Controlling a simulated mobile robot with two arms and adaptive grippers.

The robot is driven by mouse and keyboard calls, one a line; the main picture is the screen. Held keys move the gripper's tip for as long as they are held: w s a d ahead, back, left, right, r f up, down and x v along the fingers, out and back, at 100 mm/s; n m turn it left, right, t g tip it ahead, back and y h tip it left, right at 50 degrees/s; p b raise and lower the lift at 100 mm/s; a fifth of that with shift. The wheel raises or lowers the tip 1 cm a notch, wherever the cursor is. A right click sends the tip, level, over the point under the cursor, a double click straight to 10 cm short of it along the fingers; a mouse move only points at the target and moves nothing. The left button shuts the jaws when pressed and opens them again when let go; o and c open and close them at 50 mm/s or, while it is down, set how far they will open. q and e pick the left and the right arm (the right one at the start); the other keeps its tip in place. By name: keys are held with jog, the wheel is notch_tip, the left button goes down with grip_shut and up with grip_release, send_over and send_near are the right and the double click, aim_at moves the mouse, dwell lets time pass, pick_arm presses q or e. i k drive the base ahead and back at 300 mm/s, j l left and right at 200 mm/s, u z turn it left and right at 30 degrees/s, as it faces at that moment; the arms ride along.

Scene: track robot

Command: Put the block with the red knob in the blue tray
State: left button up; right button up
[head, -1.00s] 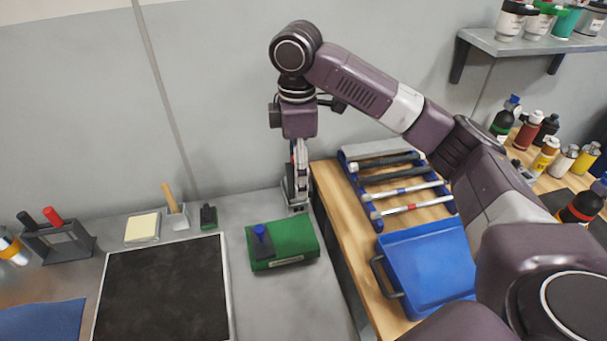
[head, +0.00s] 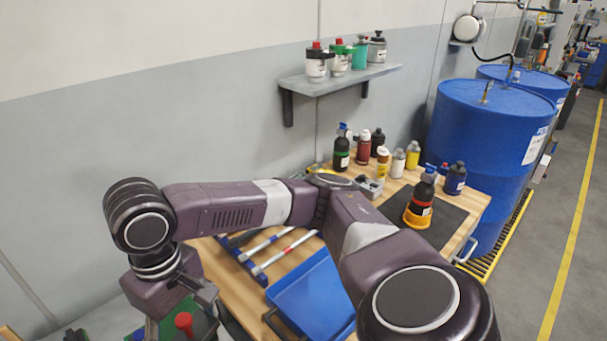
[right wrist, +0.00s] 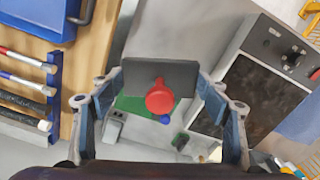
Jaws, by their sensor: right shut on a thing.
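The block (right wrist: 135,75) is a dark grey plate with a red knob (right wrist: 160,97). My right gripper (right wrist: 158,84) is shut on it, with a finger at each side. In the head view the red knob (head: 184,321) shows at the bottom left, below my right wrist; the arm partly hides the gripper there. The blue tray (head: 318,300) lies on the wooden bench to the right of the gripper, partly behind my arm. Its handled edge (right wrist: 45,14) shows at the top left of the wrist view. The held block is apart from the tray. My left gripper is not in view.
A blue rack (right wrist: 54,72) with several bar-shaped tools sits beside the tray. A green case (right wrist: 130,103) and a blue knob (right wrist: 165,119) show below the held block. Several bottles and a dark mat (head: 440,222) occupy the bench's far right. A shelf (head: 340,82) hangs above.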

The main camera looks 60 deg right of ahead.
aim_at(317, 309)
jog(key=z, duration=1.6)
jog(key=j, duration=0.1)
